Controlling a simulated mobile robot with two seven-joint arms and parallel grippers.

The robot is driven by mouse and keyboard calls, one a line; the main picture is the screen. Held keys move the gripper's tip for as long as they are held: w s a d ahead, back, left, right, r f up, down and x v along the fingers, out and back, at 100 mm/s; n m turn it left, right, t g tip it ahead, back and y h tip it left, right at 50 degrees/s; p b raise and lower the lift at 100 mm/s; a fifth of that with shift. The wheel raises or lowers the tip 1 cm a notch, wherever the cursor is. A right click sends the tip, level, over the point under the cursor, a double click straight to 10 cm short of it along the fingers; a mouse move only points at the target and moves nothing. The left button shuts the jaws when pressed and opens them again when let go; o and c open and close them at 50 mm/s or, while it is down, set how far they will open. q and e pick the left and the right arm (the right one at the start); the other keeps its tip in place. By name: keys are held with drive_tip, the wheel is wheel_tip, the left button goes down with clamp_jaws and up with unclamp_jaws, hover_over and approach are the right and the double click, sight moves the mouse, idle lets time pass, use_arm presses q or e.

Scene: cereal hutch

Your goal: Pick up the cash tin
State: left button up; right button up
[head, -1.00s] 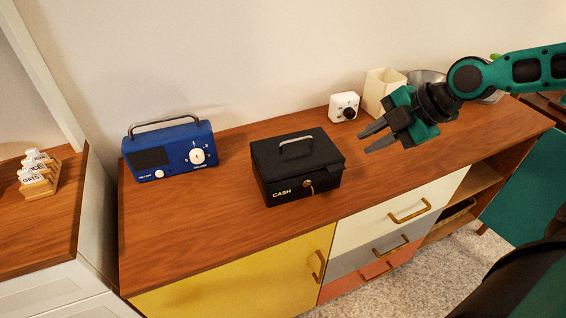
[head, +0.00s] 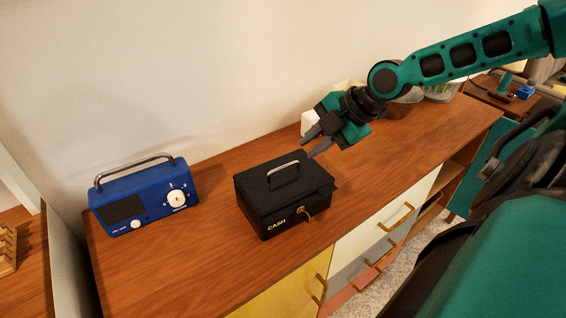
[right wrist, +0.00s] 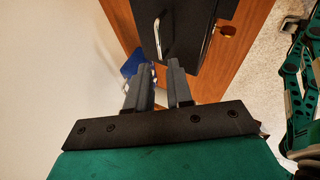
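The black cash tin (head: 285,195) stands upright and closed on the wooden sideboard (head: 215,262), with CASH lettering and a key in its front. Its metal handle (head: 283,174) stands on the lid; tin and handle also show at the top of the right wrist view (right wrist: 185,28). My right gripper (head: 308,146) is open and empty, above and behind the tin's back right side, apart from the handle. In the right wrist view its two fingers (right wrist: 160,85) are spread and point toward the tin. My left gripper is not in view.
A blue radio (head: 145,196) with a raised handle stands left of the tin, with clear wood between. A white box-like item (head: 308,122), partly hidden, and bowls (head: 440,90) stand behind my right arm. The wall is close behind.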

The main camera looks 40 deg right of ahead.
drive_tip(key=shift+x, duration=1.75)
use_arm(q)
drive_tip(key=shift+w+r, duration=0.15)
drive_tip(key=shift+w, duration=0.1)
use_arm(e)
drive_tip(key=shift+w+a+f, duration=0.1)
drive_tip(key=shift+w+f, duration=0.05)
drive_tip(key=shift+f, duration=0.1)
drive_tip(key=shift+f, duration=0.1)
